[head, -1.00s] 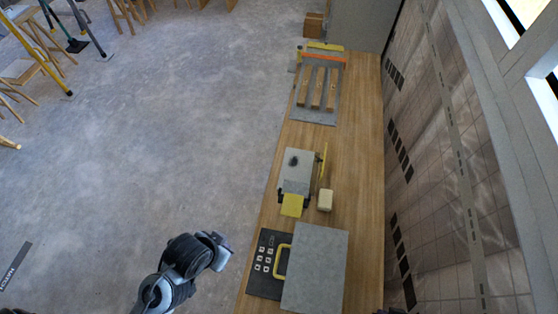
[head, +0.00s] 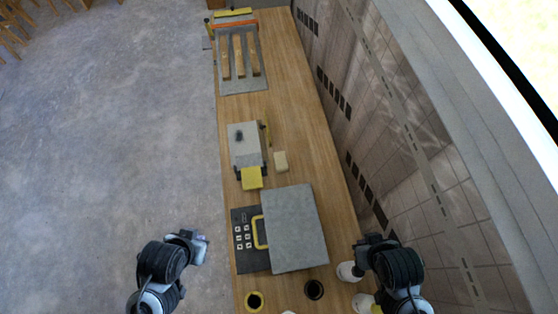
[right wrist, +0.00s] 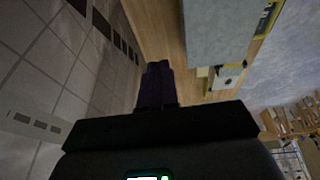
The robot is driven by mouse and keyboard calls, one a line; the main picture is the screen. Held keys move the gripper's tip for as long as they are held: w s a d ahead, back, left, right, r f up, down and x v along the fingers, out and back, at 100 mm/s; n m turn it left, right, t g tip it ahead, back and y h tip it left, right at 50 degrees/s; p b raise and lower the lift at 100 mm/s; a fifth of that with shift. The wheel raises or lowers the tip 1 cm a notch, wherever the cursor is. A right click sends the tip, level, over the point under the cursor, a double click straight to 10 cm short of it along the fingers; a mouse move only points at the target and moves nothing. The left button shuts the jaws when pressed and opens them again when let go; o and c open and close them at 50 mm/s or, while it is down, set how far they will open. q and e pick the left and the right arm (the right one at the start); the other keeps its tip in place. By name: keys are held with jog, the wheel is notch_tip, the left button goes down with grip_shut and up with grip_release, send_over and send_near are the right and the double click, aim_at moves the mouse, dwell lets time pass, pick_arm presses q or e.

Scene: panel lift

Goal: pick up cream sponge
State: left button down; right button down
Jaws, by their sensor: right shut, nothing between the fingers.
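The cream sponge (head: 281,161) is a small pale block lying on the wooden counter (head: 300,130), just right of a grey box-like fixture (head: 245,145). A yellow square pad (head: 252,178) is at that fixture's near end. My right gripper (head: 370,240) is near the wall at lower right, well short of the sponge, shut and empty. Its closed dark fingers show in the right wrist view (right wrist: 156,82). My left gripper (head: 203,242) is over the floor left of the counter, apart from everything; its fingers are too small to read.
A large grey panel (head: 293,228) with a yellow handle (head: 260,232) lies between my grippers, beside a dark keypad board (head: 246,240). A slatted rack (head: 240,58) stands at the far end. White round items (head: 347,271) and black round items (head: 314,289) sit at the near end. The tiled wall (head: 400,150) bounds the right.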

dwell(0.4)
jog(key=shift+c, duration=0.4)
grip_release()
jog(key=shift+a, duration=0.1)
jog(key=shift+w, duration=0.15)
